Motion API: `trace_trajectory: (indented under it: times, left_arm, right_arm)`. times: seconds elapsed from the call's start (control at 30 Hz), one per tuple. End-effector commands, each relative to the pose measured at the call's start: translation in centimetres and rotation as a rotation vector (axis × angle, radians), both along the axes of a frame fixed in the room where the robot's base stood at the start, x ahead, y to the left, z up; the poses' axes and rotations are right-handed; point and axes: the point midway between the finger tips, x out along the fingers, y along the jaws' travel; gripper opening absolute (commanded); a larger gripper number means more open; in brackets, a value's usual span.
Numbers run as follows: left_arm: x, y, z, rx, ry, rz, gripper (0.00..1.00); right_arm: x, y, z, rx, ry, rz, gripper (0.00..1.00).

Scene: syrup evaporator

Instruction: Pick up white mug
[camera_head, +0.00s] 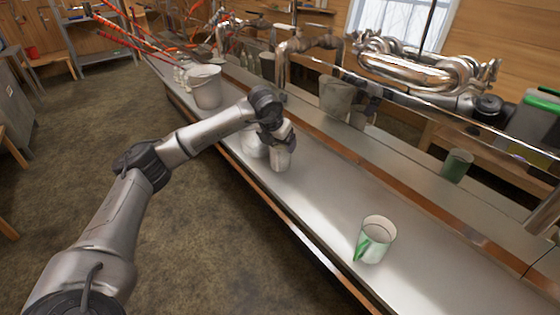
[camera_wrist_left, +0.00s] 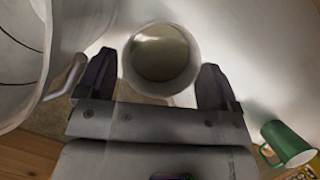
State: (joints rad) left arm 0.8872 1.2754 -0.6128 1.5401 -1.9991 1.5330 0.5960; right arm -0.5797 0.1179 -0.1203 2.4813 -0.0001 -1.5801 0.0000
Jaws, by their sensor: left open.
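The white mug (camera_head: 279,160) stands on the long metal counter, directly below my left gripper (camera_head: 279,135). The left wrist view looks down into the mug (camera_wrist_left: 162,52), whose round mouth shows a shaded inside. My left gripper (camera_wrist_left: 158,80) is open, with one dark finger on each side of the mug. I cannot tell whether the fingers touch it. My right gripper is in neither view.
A larger white container (camera_head: 254,146) stands close behind the mug; a bucket (camera_head: 206,87) is farther back. Bare counter lies between.

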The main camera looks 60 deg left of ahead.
Motion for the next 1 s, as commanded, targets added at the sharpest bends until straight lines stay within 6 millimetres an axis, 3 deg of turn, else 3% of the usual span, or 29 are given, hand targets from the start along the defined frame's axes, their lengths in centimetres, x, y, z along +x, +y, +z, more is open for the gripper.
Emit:
trace_trajectory:
  times: [0.03, 0.2, 0.6, 1.0]
  left_arm:
    - [0.3, 0.1, -1.1, -0.001, 0.002, -0.001, 0.86]
    - [0.9, 0.4, -2.8, -0.002, -0.001, -0.001, 0.86]
    - [1.2, 0.6, -3.3, 0.000, 0.000, -0.001, 0.85]
    - [1.2, 0.6, -3.3, 0.000, 0.000, -0.001, 0.47]
  right_arm:
    - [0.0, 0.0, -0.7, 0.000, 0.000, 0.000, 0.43]
    - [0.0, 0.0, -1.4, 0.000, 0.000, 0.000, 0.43]
    - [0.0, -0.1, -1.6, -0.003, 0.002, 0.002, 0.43]
    - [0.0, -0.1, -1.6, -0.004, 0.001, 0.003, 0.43]
